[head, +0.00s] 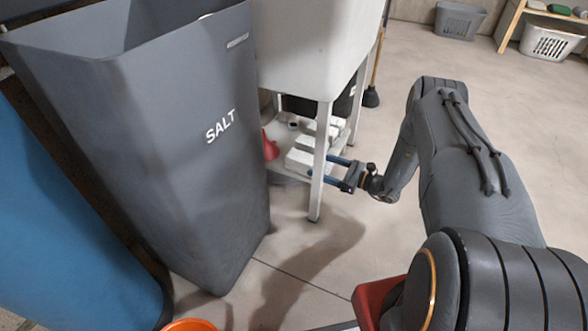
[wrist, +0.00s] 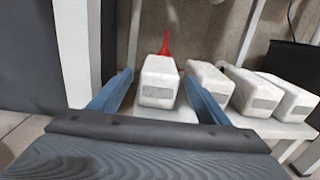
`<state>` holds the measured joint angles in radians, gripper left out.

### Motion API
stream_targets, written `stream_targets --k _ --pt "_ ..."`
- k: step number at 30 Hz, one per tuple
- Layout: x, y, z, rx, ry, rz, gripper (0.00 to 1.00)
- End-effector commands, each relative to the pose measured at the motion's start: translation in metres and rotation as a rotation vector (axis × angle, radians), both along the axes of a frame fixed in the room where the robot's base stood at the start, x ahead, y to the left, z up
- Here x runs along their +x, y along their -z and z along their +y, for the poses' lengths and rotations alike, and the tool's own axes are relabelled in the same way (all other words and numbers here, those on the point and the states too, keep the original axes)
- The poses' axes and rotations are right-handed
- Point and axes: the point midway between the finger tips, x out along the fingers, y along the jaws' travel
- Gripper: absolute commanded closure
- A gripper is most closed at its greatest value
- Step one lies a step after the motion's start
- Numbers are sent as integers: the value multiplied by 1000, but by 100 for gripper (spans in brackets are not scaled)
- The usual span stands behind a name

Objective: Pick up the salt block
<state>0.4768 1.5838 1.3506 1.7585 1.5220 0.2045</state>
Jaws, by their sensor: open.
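White salt blocks with grey labels stand in a row on a low shelf under the sink. In the wrist view the nearest salt block (wrist: 159,83) sits between the two blue fingers of my gripper (wrist: 158,95), a little beyond the palm, with a gap on each side. Several more blocks (wrist: 208,87) stand to its right. In the head view my gripper (head: 330,174) reaches in past a table leg, open, at the white blocks (head: 300,160); the leg hides part of the fingers and blocks.
The tall grey SALT bin (head: 165,130) stands left of the shelf. A red funnel (head: 270,146) is on the shelf, behind the nearest block. White legs (head: 321,165) frame the shelf. An orange bucket (head: 190,325) is at the bottom. Floor at right is mostly clear.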

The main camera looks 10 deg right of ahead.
Motion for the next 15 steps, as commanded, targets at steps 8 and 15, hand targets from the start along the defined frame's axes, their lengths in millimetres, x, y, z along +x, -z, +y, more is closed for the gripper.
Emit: stream_targets --k 8,15 --pt "14 4 18 7 3 -8 30" --pt "26 4 34 7 2 -8 30"
